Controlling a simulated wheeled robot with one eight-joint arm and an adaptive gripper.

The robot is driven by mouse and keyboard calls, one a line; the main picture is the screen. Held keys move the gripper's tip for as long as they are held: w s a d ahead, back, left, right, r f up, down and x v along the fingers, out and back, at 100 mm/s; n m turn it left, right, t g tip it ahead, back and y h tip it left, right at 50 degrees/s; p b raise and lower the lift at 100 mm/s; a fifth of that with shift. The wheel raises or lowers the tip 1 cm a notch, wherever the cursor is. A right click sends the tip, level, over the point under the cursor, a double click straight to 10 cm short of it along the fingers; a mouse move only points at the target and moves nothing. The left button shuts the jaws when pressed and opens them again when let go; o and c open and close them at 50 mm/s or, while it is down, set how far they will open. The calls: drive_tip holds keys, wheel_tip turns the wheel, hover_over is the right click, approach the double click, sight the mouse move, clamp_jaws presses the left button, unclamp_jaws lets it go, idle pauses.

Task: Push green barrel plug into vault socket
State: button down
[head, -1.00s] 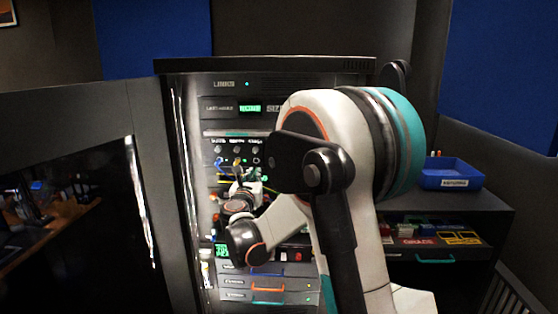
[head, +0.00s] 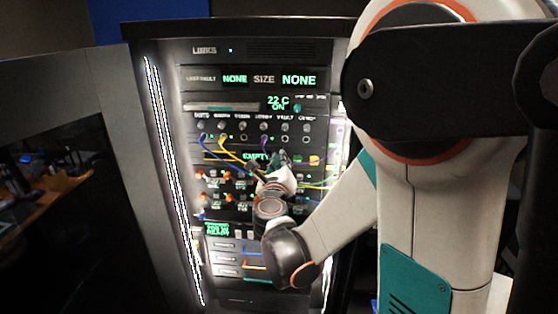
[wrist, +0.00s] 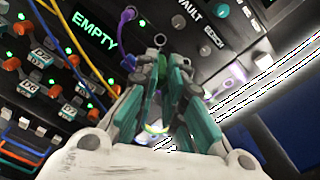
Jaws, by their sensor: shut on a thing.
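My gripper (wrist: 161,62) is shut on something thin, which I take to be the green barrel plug. The plug's body is mostly hidden between the fingers. A small yellow-green curve (wrist: 155,130) shows low between them. A round socket ring (wrist: 160,40), seemingly the vault socket, shows just past the fingertips, near the VAULT label. I cannot tell whether the plug tip touches it. In the head view my gripper (head: 281,163) is at the panel, just below the vault socket (head: 284,141) in the row of sockets.
A purple plug (wrist: 128,12) sits in the socket beside the ring. Blue and yellow cables (wrist: 72,40) hang across the panel at left. An EMPTY display (wrist: 95,32) and several orange-ended connectors (wrist: 30,90) are close by. Bright light strips (head: 172,180) edge the rack.

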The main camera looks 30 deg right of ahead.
drive_tip(key=shift+w+d, duration=0.1)
drive_tip(key=shift+b+x, duration=0.4)
drive_tip(key=shift+x, duration=2.45)
drive_tip(key=shift+b+x, duration=0.45)
drive_tip(key=shift+x, duration=2.05)
drive_tip(key=c, duration=1.6)
unclamp_jaws()
drive_tip(key=v, duration=1.2)
